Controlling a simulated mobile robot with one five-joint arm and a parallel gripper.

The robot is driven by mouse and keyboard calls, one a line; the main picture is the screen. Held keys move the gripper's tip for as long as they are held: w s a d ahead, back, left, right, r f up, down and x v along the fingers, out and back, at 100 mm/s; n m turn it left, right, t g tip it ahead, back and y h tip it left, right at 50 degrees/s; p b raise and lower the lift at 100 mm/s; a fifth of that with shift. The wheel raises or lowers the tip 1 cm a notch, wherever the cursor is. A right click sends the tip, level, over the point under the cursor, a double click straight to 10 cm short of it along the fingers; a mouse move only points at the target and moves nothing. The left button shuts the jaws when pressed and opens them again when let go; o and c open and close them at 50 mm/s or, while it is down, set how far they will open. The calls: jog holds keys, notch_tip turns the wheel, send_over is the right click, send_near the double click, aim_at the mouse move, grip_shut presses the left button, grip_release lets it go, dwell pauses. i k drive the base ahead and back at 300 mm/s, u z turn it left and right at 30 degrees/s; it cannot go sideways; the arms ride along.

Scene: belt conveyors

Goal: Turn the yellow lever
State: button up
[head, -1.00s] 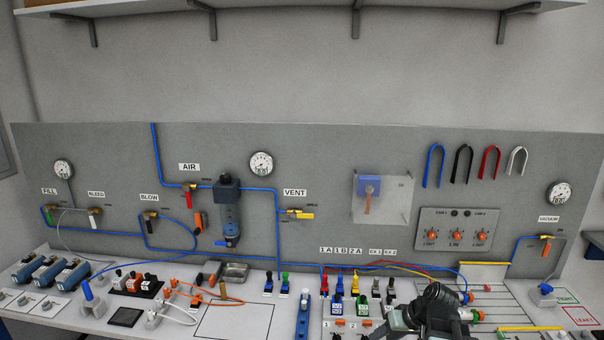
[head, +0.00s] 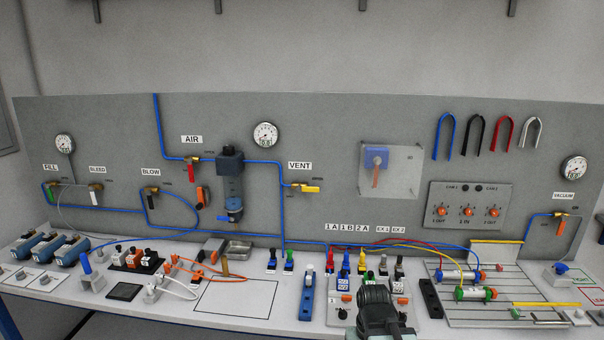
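The yellow lever (head: 311,189) is on a brass valve on the grey wall panel, under the VENT sign (head: 300,166). It lies about level and points right from the blue pipe. My arm shows only as a dark, rounded part with a grey body at the bottom edge, right of centre. It is well below and to the right of the lever, apart from it. I cannot make out gripper fingers on it.
A red lever (head: 191,173) is on the AIR valve and an orange one (head: 561,226) on the VACUUM valve. A blue filter bowl (head: 232,188) stands left of the yellow lever. Bench valves and cylinders (head: 472,285) crowd the bench below. The panel around the lever is fairly clear.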

aim_at(299, 187)
jog(key=u, duration=3.05)
jog(key=k, duration=0.95)
jog(key=z, duration=1.35)
jog(key=i, duration=1)
jog(key=u, duration=0.05)
